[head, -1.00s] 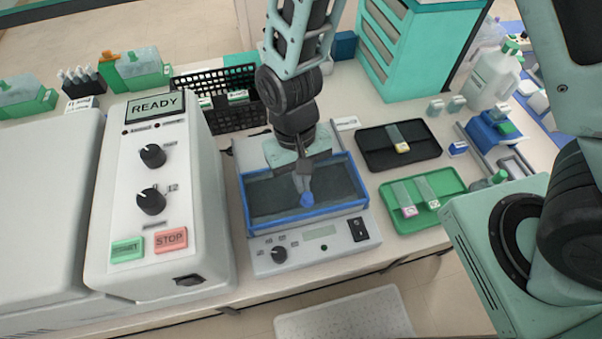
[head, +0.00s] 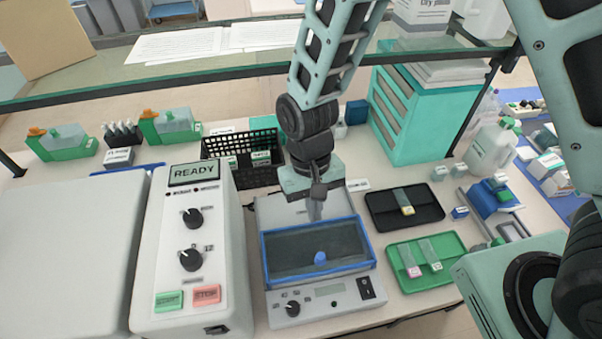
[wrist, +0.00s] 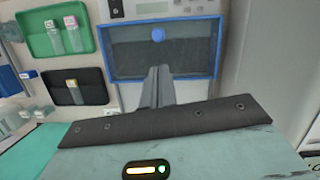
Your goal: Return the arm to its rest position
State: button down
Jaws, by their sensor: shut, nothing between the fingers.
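My gripper (head: 316,211) points down above the back part of a blue-rimmed dark tray (head: 318,272) on a white bench device. Its fingers are together with nothing between them. In the wrist view the closed fingers (wrist: 158,72) reach toward the near edge of the same tray (wrist: 163,68). A small blue knob-like piece (head: 320,258) shows at the tray, apart from the fingertips; it also shows in the wrist view (wrist: 158,34).
A black tray (head: 425,216) with one slide and a green tray (head: 398,280) with two slides lie to the right. A black basket (head: 212,148) stands behind left, a teal drawer cabinet (head: 437,120) behind right. The READY machine (head: 222,270) stands left. A glass shelf (head: 120,85) spans the back.

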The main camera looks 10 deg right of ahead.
jog(key=s+d+r+n+t+b, duration=0.1)
jog(key=s+d+n+b, duration=0.1)
jog(key=s+b, duration=0.3)
jog(key=s+d+r+n+t+y+b, duration=0.1)
jog(key=s+n+b, duration=0.3)
jog(key=b, duration=0.6)
jog(key=shift+s+d+r+t, duration=0.4)
jog(key=shift+s+d+r, duration=0.2)
jog(key=shift+s, duration=0.4)
